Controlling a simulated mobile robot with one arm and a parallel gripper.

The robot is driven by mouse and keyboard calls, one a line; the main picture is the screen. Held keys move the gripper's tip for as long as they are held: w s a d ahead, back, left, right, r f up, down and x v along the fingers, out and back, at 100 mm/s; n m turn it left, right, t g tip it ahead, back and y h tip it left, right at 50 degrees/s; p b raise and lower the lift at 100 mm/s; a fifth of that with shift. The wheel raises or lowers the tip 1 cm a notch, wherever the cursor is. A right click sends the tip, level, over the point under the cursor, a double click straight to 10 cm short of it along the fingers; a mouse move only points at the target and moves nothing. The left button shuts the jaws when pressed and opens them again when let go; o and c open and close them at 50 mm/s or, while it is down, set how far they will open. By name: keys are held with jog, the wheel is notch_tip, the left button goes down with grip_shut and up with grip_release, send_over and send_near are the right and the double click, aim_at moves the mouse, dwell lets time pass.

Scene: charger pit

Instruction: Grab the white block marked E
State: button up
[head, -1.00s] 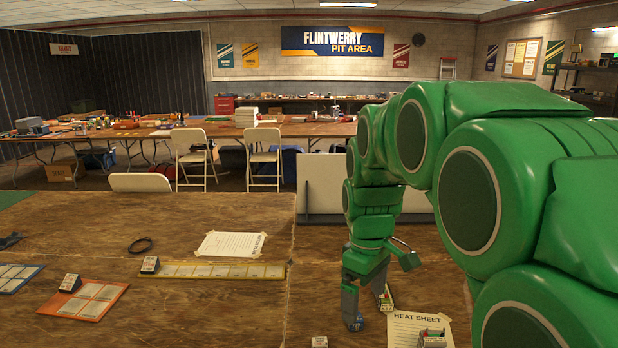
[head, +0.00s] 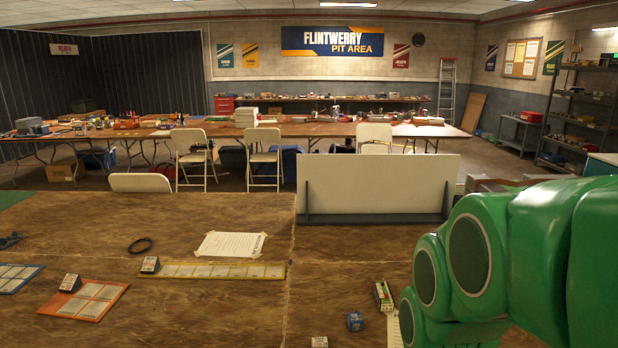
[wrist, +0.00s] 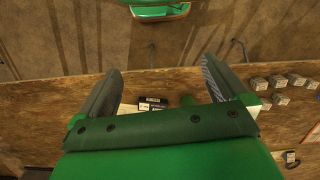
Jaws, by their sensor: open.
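My gripper (wrist: 162,66) is open in the wrist view, its two dark fingers spread wide with nothing held between them. In the head view it is hidden behind or below my green arm at lower right. Several small whitish blocks (wrist: 277,83) sit in a cluster on the wooden table, right of my gripper in the wrist view. Their marks are too small to read, so I cannot tell which is E. A whitish block (head: 319,342) shows at the bottom edge of the head view; its letter is not readable either.
A blue block (head: 355,321) and a dark box with coloured parts (head: 383,296) stand near a partly covered paper (head: 395,328). A dark item with a white label (wrist: 152,104) shows between the fingers, apart from them.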

jog(key=s, duration=0.1)
jog(key=s+f+m, duration=0.1)
jog(key=s, duration=0.1)
jog(key=shift+s+d+f, duration=0.1)
jog(key=c, duration=0.6)
jog(key=shift+c, duration=0.2)
jog(key=m+g+y, duration=0.2)
jog(key=m+y, duration=0.9)
jog(key=m, duration=0.1)
send_over(314, 346)
jog(key=s+d, duration=0.2)
jog(key=s, duration=0.4)
notch_tip(314, 346, down, 16)
jog(key=w+d+f+m+t, duration=0.1)
jog(key=w+f, duration=0.1)
jog(key=f, duration=0.2)
jog(key=w+d+f+m+y, duration=0.1)
jog(key=w+d+f+m, duration=0.1)
jog(key=w+f, duration=0.1)
jog(key=w+d+f+m+t+y, duration=0.1)
jog(key=w+d+f+m, duration=0.1)
jog(key=f, duration=0.4)
jog(key=shift+w+f+t, duration=0.1)
jog(key=shift+w+t, duration=0.2)
jog(key=shift+w, duration=0.2)
jog(key=shift+y, duration=0.3)
jog(key=shift+f+x, duration=0.2)
jog(key=shift+x, duration=3.65)
